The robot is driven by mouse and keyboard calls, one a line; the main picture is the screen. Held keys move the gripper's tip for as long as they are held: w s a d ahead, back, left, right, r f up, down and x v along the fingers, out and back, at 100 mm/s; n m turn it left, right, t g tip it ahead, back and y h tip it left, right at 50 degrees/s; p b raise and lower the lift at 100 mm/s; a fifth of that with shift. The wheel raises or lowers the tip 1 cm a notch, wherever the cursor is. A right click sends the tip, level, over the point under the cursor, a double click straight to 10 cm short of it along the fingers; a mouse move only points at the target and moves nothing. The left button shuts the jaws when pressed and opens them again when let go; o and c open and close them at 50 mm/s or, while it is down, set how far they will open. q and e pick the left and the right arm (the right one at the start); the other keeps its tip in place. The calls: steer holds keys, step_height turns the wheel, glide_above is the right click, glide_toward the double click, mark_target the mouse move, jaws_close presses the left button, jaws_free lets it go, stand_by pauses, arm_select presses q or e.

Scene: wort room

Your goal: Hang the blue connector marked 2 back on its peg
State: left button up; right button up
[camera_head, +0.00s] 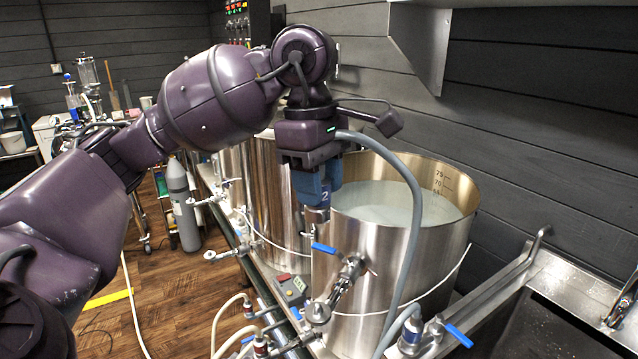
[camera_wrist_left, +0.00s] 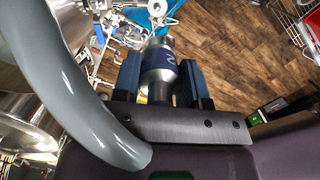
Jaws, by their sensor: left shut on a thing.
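My left gripper (camera_head: 318,182) is shut on the blue connector (camera_head: 319,205), a metal fitting with a blue band marked 2. The connector points down, in front of the rim of the large steel kettle. In the left wrist view the connector (camera_wrist_left: 160,65) sits between the two blue finger pads of my gripper (camera_wrist_left: 160,82), its mark partly visible. A thick grey hose (camera_head: 412,215) loops from behind the gripper down across the kettle's front; it also crosses the left of the wrist view (camera_wrist_left: 62,75). I cannot make out the peg. My right gripper is not in view.
The open steel kettle (camera_head: 395,265) holds cloudy liquid. Valves with blue handles (camera_head: 352,268), a small button box (camera_head: 291,288) and several hose fittings (camera_head: 248,308) crowd its front. A steel sink (camera_head: 560,325) stands at right. A grey gas cylinder (camera_head: 183,205) stands on the floor.

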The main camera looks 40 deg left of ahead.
arm_select(q)
steer(key=shift+r, duration=0.15)
steer(key=shift+r, duration=0.45)
steer(key=shift+r+p, duration=0.75)
steer(key=shift+r, duration=0.2)
steer(key=shift+r+p, duration=0.35)
steer(key=shift+r, duration=0.35)
